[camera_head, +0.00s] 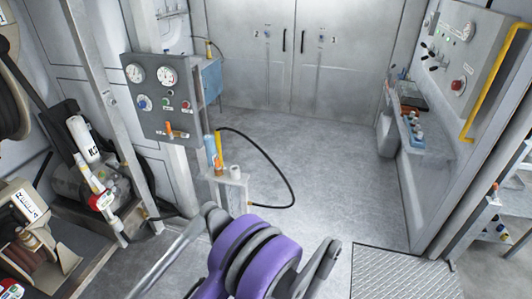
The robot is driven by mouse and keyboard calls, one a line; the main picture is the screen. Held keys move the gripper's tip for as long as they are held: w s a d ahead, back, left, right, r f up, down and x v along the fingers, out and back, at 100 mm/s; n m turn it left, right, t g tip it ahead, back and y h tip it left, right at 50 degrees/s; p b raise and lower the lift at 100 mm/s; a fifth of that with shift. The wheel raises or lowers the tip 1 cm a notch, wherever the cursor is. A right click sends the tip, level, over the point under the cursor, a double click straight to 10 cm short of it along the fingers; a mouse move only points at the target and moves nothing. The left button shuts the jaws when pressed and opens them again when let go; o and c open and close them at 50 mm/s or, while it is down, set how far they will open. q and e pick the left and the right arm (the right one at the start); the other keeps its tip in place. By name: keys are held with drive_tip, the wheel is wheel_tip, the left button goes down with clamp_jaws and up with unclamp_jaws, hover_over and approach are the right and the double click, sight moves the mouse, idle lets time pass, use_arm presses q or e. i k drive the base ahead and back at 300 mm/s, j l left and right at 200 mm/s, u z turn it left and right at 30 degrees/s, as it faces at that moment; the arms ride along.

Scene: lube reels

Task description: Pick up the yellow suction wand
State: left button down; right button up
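A slim yellow-orange wand (218,162) stands upright beside a blue cylinder (210,152), at a small light-grey stand (232,181) left of centre. I take it to be the yellow suction wand. A black hose (286,172) loops from near its top out to the right and back down toward the stand. The wand's lower end is hard to make out.
A gauge panel (160,98) stands just left of the wand. Machinery and bottles (84,140) crowd the left. A control panel (455,55) and yellow rail (487,85) line the right wall. The grey floor (335,165) in the middle is clear, up to closed double doors (296,60).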

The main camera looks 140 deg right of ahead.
sight(217, 134)
drive_tip(key=z, duration=4.3)
drive_tip(key=i+j+u, duration=0.1)
drive_tip(key=i+u, duration=0.25)
drive_tip(key=i, duration=2.75)
